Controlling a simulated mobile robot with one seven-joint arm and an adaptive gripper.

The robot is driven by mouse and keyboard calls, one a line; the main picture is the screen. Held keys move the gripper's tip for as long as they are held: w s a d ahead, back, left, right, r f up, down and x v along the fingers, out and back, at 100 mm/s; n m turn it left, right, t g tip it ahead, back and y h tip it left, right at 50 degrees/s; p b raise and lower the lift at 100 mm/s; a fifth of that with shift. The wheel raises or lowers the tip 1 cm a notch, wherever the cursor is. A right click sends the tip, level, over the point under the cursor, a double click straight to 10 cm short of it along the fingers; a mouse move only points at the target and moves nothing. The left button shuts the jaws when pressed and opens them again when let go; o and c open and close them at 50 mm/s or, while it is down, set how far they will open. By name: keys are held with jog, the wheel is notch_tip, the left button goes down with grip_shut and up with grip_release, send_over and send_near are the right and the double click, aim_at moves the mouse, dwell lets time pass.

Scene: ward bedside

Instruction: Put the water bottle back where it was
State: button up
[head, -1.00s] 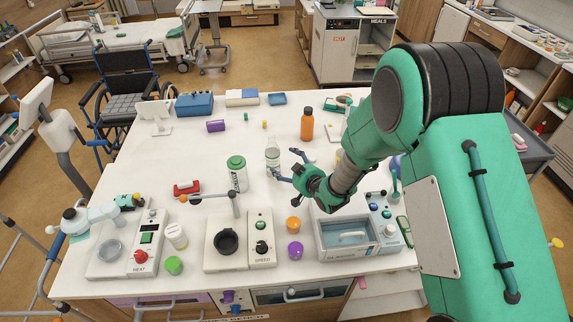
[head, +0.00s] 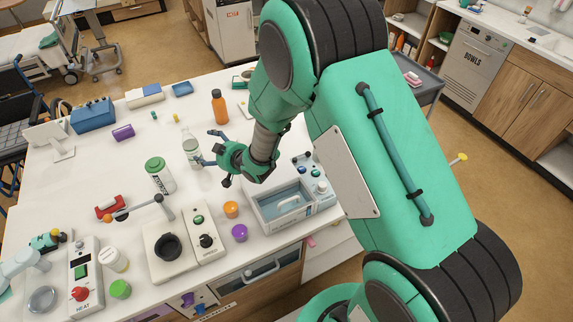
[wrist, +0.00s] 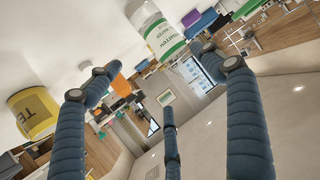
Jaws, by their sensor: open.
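The water bottle (head: 191,150) is clear with a pale label and stands upright on the white table. In the wrist view, a clear bottle with a green-and-white label (wrist: 162,35) shows just beyond the fingertips and appears to be the same one. My gripper (head: 207,148) is open and empty, immediately right of the bottle, its fingers pointing toward it. Its blue fingers (wrist: 160,72) are spread apart in the wrist view. I cannot tell whether any finger touches the bottle.
A green-capped container (head: 160,178) stands left of the bottle, and an orange bottle (head: 219,107) behind my gripper. A blue-grey bath device (head: 285,203) sits at front right, with orange (head: 231,209) and purple (head: 239,233) lids beside it.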

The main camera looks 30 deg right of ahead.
jog(key=s+d+r+m+g+h, duration=0.1)
jog(key=s+d+r+h, duration=0.15)
jog(key=s+r, duration=0.35)
jog(key=s+d+r+m+g+h, duration=0.1)
jog(key=s+d+r, duration=0.25)
jog(key=r, duration=0.55)
jog(key=s+d+r+m+g+h, duration=0.1)
jog(key=s+d+r, duration=0.35)
jog(key=r, duration=0.25)
jog(key=s+r+g, duration=0.2)
jog(key=s+r, duration=0.1)
jog(key=s, duration=1.1)
jog(key=s+r+m+g, duration=0.1)
jog(key=s+r, duration=0.2)
jog(key=s, duration=1.1)
jog(key=shift+s+d+r+g, duration=0.2)
jog(key=shift+s+r+g, duration=0.1)
jog(key=shift+r+g, duration=0.1)
